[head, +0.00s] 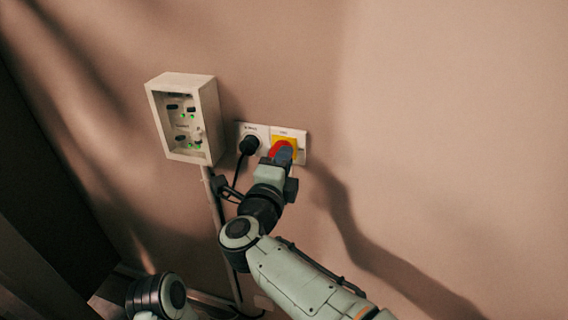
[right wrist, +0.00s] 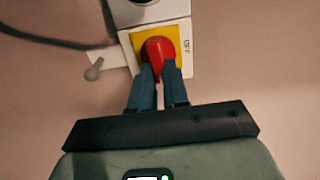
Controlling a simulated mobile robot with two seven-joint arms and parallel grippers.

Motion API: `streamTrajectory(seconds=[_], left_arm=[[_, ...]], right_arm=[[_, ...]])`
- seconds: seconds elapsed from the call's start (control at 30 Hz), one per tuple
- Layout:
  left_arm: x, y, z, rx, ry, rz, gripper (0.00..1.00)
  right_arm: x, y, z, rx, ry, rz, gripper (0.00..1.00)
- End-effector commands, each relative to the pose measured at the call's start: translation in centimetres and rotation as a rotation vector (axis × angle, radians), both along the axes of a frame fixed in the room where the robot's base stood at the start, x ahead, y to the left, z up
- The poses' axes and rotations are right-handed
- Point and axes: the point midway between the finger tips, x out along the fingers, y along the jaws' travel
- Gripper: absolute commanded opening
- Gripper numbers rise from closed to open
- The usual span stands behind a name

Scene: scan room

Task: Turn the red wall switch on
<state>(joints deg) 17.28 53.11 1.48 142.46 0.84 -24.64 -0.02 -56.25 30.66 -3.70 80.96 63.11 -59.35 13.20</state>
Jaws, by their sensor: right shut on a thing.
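The red wall switch (head: 279,147) is a red knob on a yellow square in a white wall plate (head: 301,150). It also shows in the right wrist view (right wrist: 157,50), with the word "OFF" printed beside the yellow square. My right gripper (head: 285,156) is at the switch, with its two dark fingers (right wrist: 159,79) shut on the red knob, one on either side. The fingers hide part of the knob in the head view. A dark round part of my body shows at the bottom left of the head view; I do not see my left gripper.
A black plug (head: 249,145) with a hanging cable sits in the socket just left of the switch. A cream control box (head: 184,118) with green lights juts from the wall further left. The wall to the right (head: 460,130) is bare.

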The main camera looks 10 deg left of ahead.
Motion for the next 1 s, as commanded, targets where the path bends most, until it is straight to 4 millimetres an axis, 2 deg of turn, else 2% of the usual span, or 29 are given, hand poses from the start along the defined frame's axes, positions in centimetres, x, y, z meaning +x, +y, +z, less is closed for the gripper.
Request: streamTrajectory(seconds=[0.53,0.57,0.63,1.0], left_arm=[[0.08,-0.01,-0.16,0.0,-0.003,0.001,0.0],[0.08,-0.01,-0.16,0.0,-0.003,0.0,0.0],[0.07,0.0,-0.16,0.0,-0.003,0.001,0.0],[0.07,0.0,-0.22,0.001,-0.003,0.001,0.0]], right_arm=[[0.07,-0.11,0.34,0.03,-0.007,0.0,0.0],[0.06,-0.11,0.34,0.03,-0.007,0.0,0.18],[0.06,-0.09,0.31,0.03,-0.007,0.0,0.4],[-0.41,0.03,0.13,0.027,-0.003,0.001,0.4]])
